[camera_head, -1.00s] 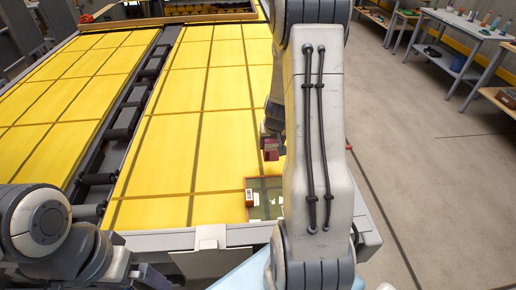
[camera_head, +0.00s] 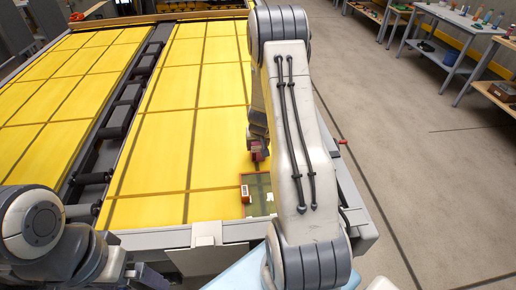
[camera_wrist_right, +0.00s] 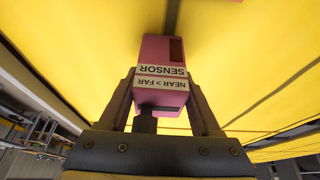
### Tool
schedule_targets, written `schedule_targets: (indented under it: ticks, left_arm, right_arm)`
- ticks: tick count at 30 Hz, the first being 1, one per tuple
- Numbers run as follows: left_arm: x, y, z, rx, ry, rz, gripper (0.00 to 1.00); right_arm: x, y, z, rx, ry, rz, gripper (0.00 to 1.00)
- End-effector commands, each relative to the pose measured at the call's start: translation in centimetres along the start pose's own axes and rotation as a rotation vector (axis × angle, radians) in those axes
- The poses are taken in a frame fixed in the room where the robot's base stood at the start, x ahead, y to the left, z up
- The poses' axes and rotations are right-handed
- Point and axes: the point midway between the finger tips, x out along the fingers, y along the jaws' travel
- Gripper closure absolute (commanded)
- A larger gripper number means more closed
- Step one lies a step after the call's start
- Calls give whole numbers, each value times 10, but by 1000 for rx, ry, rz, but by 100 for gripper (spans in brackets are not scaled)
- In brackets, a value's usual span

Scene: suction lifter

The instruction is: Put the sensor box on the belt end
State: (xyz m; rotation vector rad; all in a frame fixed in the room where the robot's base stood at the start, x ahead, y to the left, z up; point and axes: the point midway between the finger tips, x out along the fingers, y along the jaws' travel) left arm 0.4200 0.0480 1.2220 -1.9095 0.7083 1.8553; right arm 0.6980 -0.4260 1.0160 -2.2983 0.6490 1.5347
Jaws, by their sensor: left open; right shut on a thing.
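The pink sensor box (camera_wrist_right: 162,50) carries white labels reading "SENSOR" and "NEAR > FAR", upside down in the right wrist view. My right gripper (camera_wrist_right: 163,88) is shut on its lower part. In the head view the box (camera_head: 258,152) is a small dark red shape over the right edge of the yellow belt surface (camera_head: 190,165). My right arm partly covers it there, and its height above the belt is unclear. The belt's near end (camera_head: 150,213) meets a light grey edge. My left gripper (camera_head: 152,277) is open, dark and partly cut off at the bottom.
A green panel (camera_head: 262,190) with a small red-and-white box (camera_head: 245,193) lies at the belt's near right corner, partly behind my right arm. A dark roller strip (camera_head: 118,115) separates two yellow surfaces. Workbenches (camera_head: 452,30) stand at the far right beyond open floor.

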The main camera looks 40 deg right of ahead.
Motion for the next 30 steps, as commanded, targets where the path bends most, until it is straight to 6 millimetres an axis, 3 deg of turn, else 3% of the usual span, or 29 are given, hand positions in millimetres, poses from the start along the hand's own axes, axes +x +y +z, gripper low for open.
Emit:
schedule_targets:
  ticks: [7,8,10,22,30]
  left_arm:
    - [3,0,0,0,1,0,0]
    - [3,0,0,-1,0,0,0]
    - [2,0,0,-1,1,0,0]
    - [-4,0,0,0,1,0,0]
    - [-32,2,-2,4,0,0,0]
  right_arm:
    - [3,0,1,0,1,0,99]
    - [2,0,1,0,0,0,32]
    - [1,0,1,0,0,0,5]
    - [-4,0,-2,0,0,0,5]
    - [-57,0,-4,-1,2,0,5]
